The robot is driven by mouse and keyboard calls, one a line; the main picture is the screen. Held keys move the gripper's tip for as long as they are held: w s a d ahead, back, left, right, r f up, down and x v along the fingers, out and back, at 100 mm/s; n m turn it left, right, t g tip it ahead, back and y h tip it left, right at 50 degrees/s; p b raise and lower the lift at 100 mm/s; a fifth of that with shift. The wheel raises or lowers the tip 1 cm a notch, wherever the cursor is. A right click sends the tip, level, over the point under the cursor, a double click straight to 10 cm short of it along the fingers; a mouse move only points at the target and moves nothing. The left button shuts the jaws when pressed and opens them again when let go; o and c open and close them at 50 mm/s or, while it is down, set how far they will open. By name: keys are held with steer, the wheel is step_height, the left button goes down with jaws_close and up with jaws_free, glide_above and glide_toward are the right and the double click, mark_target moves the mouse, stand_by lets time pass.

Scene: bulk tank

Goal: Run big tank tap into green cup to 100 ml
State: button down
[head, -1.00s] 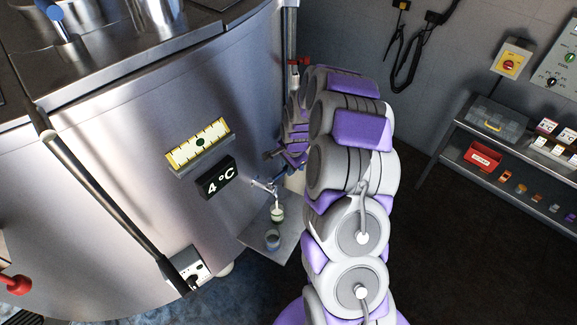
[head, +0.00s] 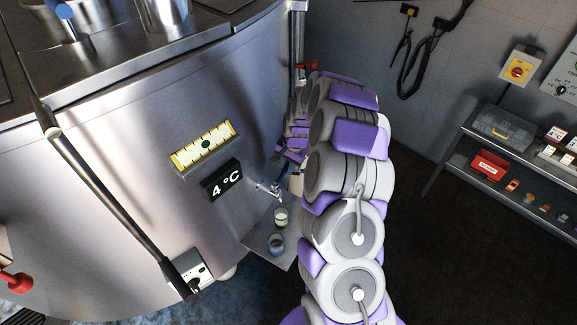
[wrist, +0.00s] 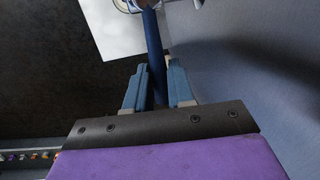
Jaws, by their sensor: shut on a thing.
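The big tank (head: 120,200) fills the left of the head view. Its small metal tap (head: 268,190) juts from the front wall. The green cup (head: 281,218) stands upright on a small shelf below the spout, with pale liquid in it; its level mark is too small to read. I see no stream between spout and cup. My gripper, mostly hidden behind my arm in the head view, shows in the wrist view (wrist: 160,82). Its blue fingers are closed on a dark blue bar (wrist: 153,40), seemingly the tap handle.
A display (head: 222,181) on the tank reads 4 °C. A bench (head: 470,140) with boxes stands at right; dark floor lies between.

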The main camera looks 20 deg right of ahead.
steer(key=c, duration=1)
jaws_free()
steer(key=shift+a, duration=0.15)
steer(key=shift+o, duration=0.2)
step_height(320, 180, up, 17)
steer(key=s+d, duration=0.2)
steer(key=shift+s, duration=0.3)
steer(key=s+a+r+n+g+b, duration=0.2)
steer(key=s+a+n+b, duration=0.3)
steer(key=s+a, duration=0.95)
steer(key=s+a+f+n+b, duration=0.1)
steer(key=s+f+n, duration=0.1)
steer(key=s, duration=1)
steer(key=s+a+f+n+g+h+b, duration=0.1)
steer(key=s+f+n+b, duration=0.1)
steer(key=s, duration=1.1)
steer(key=shift+f+n+g, duration=0.3)
steer(key=shift+f+n, duration=0.45)
steer(key=shift+n, duration=0.05)
